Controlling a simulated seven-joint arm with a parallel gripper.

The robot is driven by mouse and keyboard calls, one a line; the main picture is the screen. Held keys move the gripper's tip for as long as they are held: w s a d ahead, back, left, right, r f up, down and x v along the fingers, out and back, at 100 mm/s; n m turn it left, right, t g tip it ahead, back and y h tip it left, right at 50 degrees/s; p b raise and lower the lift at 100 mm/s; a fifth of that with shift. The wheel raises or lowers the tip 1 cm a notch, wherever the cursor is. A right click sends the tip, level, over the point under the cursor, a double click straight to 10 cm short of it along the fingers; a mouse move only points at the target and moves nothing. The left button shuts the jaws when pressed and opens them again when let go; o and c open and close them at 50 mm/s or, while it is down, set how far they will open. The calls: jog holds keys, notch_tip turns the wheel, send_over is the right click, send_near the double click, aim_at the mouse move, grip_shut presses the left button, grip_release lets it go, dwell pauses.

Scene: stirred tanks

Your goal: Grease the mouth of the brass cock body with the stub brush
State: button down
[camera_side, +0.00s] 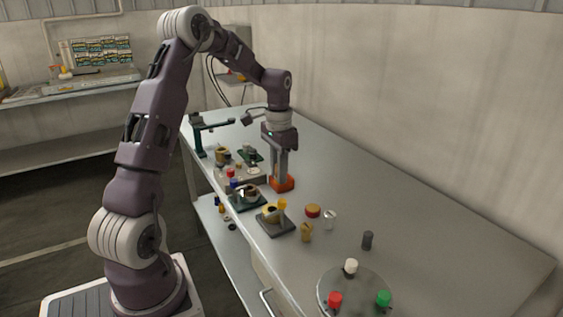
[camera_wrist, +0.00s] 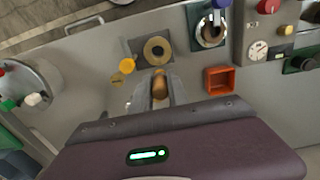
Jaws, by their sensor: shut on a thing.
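My gripper (camera_wrist: 160,97) is shut on a brown, round-ended piece (camera_wrist: 160,86), which looks like the handle of the stub brush. Its bristles are hidden from the wrist camera. My gripper is upright and apart from the cock body.
The bench's right side is clear.

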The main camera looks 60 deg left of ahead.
jog(key=shift+f, duration=3.1)
jog(key=shift+f, duration=1)
